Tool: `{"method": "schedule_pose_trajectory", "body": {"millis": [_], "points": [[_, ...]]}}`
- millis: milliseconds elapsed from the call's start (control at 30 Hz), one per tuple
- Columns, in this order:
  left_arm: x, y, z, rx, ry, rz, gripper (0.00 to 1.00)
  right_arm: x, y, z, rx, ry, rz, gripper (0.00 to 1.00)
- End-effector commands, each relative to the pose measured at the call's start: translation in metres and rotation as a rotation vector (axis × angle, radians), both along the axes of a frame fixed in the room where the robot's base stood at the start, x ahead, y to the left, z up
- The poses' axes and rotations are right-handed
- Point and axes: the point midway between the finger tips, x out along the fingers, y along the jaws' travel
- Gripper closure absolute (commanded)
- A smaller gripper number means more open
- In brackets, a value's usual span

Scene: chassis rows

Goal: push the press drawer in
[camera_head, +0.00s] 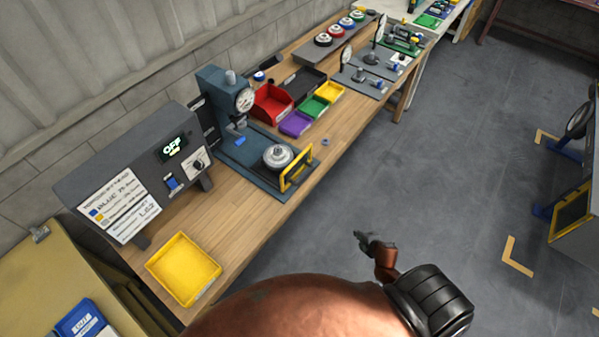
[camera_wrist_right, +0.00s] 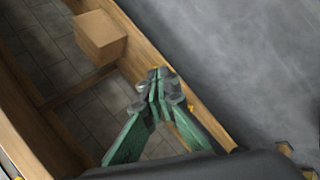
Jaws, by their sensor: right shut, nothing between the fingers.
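The press (camera_head: 222,95) stands on the wooden bench, blue-grey with a round dial gauge. Its drawer (camera_head: 262,173) is out toward the bench's front edge, with a yellow frame-shaped handle (camera_head: 297,168) at the front. A round silver metal part (camera_head: 278,156) sits on the drawer. My right gripper (camera_head: 360,238) is over the floor side of the bench, apart from the handle, to its lower right. In the right wrist view the gripper (camera_wrist_right: 158,82) has its green fingers together and empty. My left gripper is not in view.
A control box (camera_head: 130,180) reading OFF and a yellow tray (camera_head: 184,268) stand left of the press. Red (camera_head: 271,104), purple (camera_head: 296,124) and green (camera_head: 314,107) bins stand behind it. The right wrist view shows a box (camera_wrist_right: 100,34) beside wooden beams. The grey floor (camera_head: 440,170) is open.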

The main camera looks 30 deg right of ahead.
Motion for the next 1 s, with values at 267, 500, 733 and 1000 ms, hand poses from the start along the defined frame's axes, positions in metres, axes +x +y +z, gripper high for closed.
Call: {"method": "schedule_pose_trajectory", "body": {"millis": [267,500,733,1000], "points": [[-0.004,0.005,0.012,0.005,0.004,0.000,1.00,0.157,0.051,0.260,-0.791,-0.287,0.970,1.00],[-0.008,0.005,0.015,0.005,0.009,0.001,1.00,0.164,0.115,0.344,-1.253,-0.371,1.443,1.00],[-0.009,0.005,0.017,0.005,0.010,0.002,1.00,0.173,0.129,0.348,-1.335,-0.382,1.518,1.00],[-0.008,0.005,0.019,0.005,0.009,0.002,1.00,0.212,0.145,0.324,-1.331,-0.383,1.511,1.00]]}}
